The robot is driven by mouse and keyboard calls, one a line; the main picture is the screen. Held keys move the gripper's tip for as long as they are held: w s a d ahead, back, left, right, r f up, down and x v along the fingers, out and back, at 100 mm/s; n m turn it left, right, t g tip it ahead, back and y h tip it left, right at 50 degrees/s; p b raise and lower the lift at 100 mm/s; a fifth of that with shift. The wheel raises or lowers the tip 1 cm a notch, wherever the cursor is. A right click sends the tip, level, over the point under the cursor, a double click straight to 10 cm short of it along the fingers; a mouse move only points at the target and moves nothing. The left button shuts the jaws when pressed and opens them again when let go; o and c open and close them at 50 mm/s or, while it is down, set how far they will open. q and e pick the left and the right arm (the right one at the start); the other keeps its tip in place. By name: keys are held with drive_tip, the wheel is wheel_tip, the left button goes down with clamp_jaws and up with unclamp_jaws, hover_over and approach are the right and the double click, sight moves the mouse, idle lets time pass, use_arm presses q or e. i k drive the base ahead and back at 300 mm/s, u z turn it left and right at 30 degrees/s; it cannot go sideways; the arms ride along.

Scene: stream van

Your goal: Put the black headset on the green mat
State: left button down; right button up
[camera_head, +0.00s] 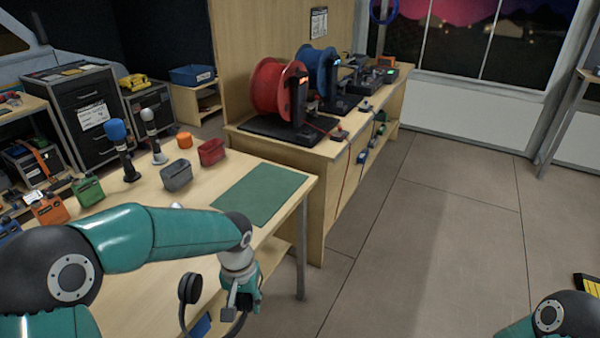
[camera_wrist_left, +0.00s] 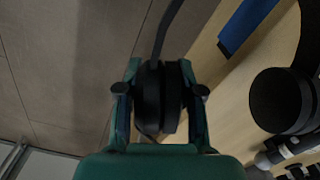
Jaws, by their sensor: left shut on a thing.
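The black headset (camera_head: 189,287) is held by my left gripper (camera_head: 243,300) in front of the table's right edge. In the left wrist view, one ear cup of the headset (camera_wrist_left: 158,98) sits between the two fingers of the left gripper (camera_wrist_left: 160,95), with the band running up from it. The other ear cup (camera_wrist_left: 283,100) shows at the right. The green mat (camera_head: 261,193) lies flat and bare on the table, behind the left gripper in the head view. My right gripper is out of view; only part of my right arm shows at the lower right.
A grey bin (camera_head: 177,176), a red bin (camera_head: 211,151) and an orange cylinder (camera_head: 184,139) stand left of the mat. Two microphones, one blue-topped (camera_head: 119,145), stand farther left. A bench (camera_head: 330,145) with red and blue reels stands behind.

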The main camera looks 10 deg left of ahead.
sight(261, 194)
drive_tip(key=z, duration=0.1)
drive_tip(key=i, duration=1.55)
drive_tip(key=u, duration=0.15)
